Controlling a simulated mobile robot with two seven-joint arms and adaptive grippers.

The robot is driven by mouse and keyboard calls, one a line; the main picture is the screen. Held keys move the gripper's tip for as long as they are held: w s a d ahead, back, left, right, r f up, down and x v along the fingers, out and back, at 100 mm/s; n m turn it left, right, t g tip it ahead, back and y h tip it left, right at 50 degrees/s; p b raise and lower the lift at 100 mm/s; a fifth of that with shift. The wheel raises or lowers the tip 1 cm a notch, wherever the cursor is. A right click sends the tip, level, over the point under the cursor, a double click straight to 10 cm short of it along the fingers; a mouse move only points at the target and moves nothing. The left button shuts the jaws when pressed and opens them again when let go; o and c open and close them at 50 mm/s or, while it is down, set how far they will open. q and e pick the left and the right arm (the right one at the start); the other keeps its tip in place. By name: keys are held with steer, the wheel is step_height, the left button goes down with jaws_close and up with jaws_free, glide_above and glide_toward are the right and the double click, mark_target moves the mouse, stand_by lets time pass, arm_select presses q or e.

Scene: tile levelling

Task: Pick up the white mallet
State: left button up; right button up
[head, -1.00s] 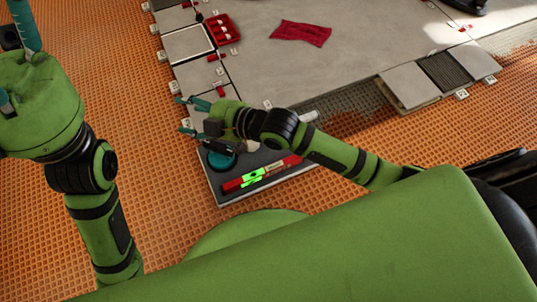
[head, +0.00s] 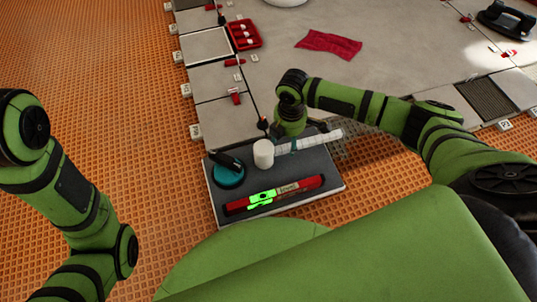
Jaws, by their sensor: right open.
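The white mallet lies in a shallow dark grey tray (head: 318,168). Its white round head (head: 263,152) is to the left and its pale handle (head: 322,139) runs right along the tray's far side. My right gripper (head: 286,146) points down over the handle just right of the head. It is open, and a teal finger shows by the handle; the wrist hides the rest, so I cannot tell whether the fingers touch the handle. My left arm is at the left edge with its gripper out of view.
A red level (head: 285,194) with green vials and a teal suction cup (head: 228,176) share the tray. Beyond are large grey tiles (head: 390,60), a red box (head: 243,35), a red cloth (head: 328,44) and a black-handled tool (head: 507,20). The orange floor (head: 110,60) at left is clear.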

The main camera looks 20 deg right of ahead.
mark_target(286, 145)
steer(key=f+b, duration=0.4)
steer(key=shift+w+a+f, duration=0.1)
steer(key=shift+w+f, duration=0.2)
steer(key=shift+f, duration=0.1)
steer(key=shift+r, duration=0.1)
jaws_close()
